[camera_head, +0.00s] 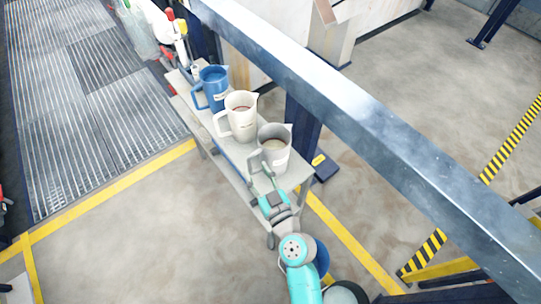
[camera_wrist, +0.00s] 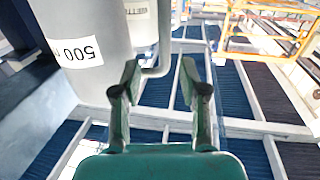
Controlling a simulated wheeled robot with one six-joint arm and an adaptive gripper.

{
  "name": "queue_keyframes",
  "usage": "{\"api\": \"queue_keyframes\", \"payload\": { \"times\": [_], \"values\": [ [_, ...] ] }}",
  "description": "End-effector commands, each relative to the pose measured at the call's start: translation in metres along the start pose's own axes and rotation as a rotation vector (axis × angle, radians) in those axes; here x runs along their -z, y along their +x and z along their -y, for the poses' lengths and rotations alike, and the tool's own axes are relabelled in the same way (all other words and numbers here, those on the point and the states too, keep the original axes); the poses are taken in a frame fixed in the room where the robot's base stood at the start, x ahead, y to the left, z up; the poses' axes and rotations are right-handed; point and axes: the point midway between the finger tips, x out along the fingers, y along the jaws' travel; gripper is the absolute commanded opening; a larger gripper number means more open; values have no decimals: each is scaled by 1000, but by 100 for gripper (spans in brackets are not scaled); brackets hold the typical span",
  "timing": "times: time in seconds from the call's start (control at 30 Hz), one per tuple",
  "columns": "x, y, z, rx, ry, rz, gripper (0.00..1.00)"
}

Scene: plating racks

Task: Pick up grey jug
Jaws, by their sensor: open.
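The grey jug (camera_head: 279,158) stands upright at the near end of a narrow shelf in the head view. My gripper (camera_head: 262,179) is close below the handle in the head view. In the wrist view my gripper (camera_wrist: 160,78) is open, with the handle showing between and beyond its fingertips. I cannot tell whether they touch it.
A cream jug (camera_head: 241,118) and a blue jug (camera_head: 211,90) stand in line behind the grey jug on the shelf (camera_head: 298,171). Bottles stand at the far end. A large metal beam (camera_head: 350,110) crosses on the right. The floor (camera_head: 150,230) to the left is clear.

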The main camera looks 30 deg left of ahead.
Motion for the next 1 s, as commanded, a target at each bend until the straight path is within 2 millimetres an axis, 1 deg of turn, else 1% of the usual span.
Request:
{"api": "queue_keyframes", "payload": {
  "times": [0.2, 0.3, 0.43, 0.67, 0.7, 0.77, 0.8, 0.83, 1.0],
  "values": [
    [0, 30, 7, 2, -2, -2, 43],
    [0, 41, 6, 1, -1, -1, 43],
    [0, 48, 5, 0, -2, 0, 43],
    [0, 49, 5, 0, -1, 0, 43],
    [0, 49, 5, 0, -1, 0, 33],
    [0, 49, 5, 0, -1, 0, 18],
    [0, 49, 5, 0, -1, 0, 8],
    [0, 49, 5, 0, -1, 0, 1],
    [0, 49, 5, -1, -1, 0, 0]
  ]
}}
